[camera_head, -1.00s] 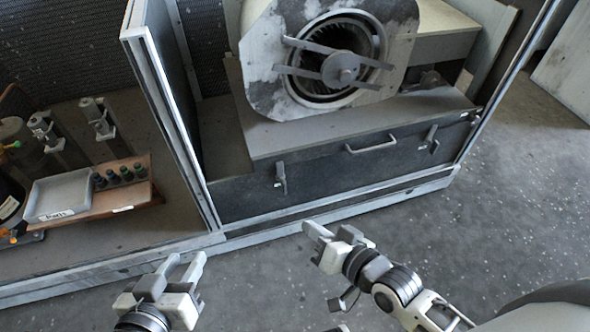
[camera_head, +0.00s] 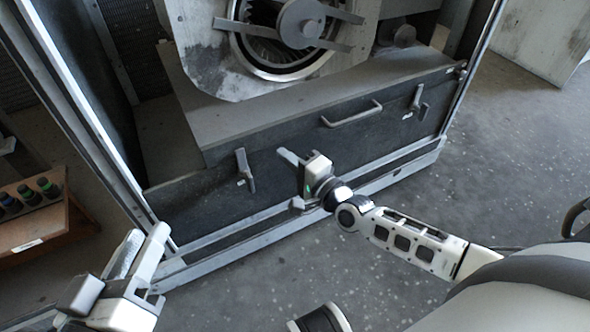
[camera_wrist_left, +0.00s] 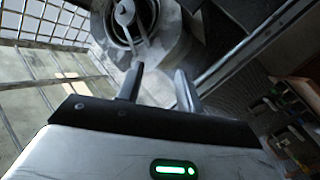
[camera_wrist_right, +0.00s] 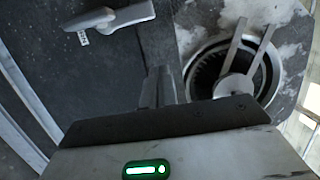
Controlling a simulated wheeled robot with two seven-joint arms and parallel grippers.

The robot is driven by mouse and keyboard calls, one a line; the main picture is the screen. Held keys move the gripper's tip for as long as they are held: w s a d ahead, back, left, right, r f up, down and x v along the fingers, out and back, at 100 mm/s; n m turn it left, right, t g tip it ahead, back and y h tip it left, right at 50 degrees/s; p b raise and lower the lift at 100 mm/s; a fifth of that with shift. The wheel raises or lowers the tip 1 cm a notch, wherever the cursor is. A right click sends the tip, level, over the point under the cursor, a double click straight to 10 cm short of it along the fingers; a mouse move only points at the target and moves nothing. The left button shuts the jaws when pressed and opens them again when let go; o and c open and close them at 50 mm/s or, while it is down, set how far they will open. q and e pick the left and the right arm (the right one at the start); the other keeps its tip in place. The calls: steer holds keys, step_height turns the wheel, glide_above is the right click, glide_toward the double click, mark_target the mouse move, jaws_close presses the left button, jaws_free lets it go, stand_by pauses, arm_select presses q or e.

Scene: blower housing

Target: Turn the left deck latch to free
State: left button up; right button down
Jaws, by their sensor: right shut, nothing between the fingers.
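The left deck latch (camera_head: 245,170) is a grey handle on the front of the dark deck panel (camera_head: 330,151). In the head view it stands roughly upright, tilted slightly. It also shows near the top of the right wrist view (camera_wrist_right: 112,18), with a small white label beside it. My right gripper (camera_head: 287,157) is shut and empty, just to the right of the latch and apart from it. Its closed fingers also show in the right wrist view (camera_wrist_right: 160,88). My left gripper (camera_head: 142,248) is open and empty at the lower left, well away from the latch.
A bar handle (camera_head: 352,114) and a second latch (camera_head: 416,99) are on the panel to the right. The blower housing (camera_head: 205,50) stands above the deck. A metal frame post (camera_head: 85,115) rises at the left, beside a wooden rack (camera_head: 35,225). Floor in front is clear.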

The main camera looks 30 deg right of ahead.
mark_target(249, 145)
steer(key=b+x, duration=0.1)
steer(key=x, duration=0.3)
steer(key=shift+f, duration=0.1)
steer(key=a, duration=0.3)
steer(key=shift+w+a, duration=0.15)
steer(key=shift+w, duration=0.05)
steer(key=shift+a, duration=0.45)
steer(key=shift+p, duration=0.3)
